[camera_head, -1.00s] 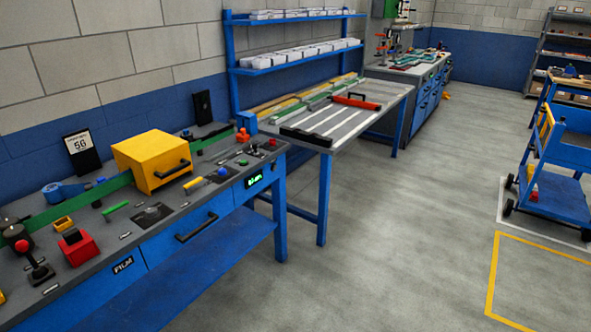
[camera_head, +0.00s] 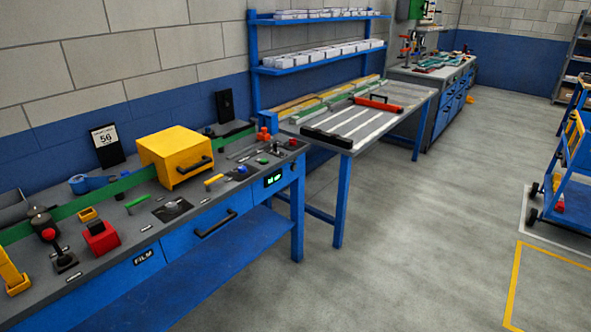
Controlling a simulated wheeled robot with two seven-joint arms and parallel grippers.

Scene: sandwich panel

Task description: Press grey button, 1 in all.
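On the blue workbench (camera_head: 85,272) at left, a dark plate (camera_head: 172,208) carries a small greyish round piece. It may be the grey button, but it is too small to tell. Other small controls lie along the bench top: a blue knob (camera_head: 242,169), a green one (camera_head: 262,161) and a red one (camera_head: 292,142). A red block with a dark top (camera_head: 101,238) and a red-topped joystick (camera_head: 55,247) stand nearer. Neither of my grippers is in view.
A yellow box with a black handle (camera_head: 175,157) stands on the bench. A work table (camera_head: 345,137) with blue legs is behind it. A blue cart (camera_head: 566,196) is at right. The grey floor (camera_head: 420,240) between is clear.

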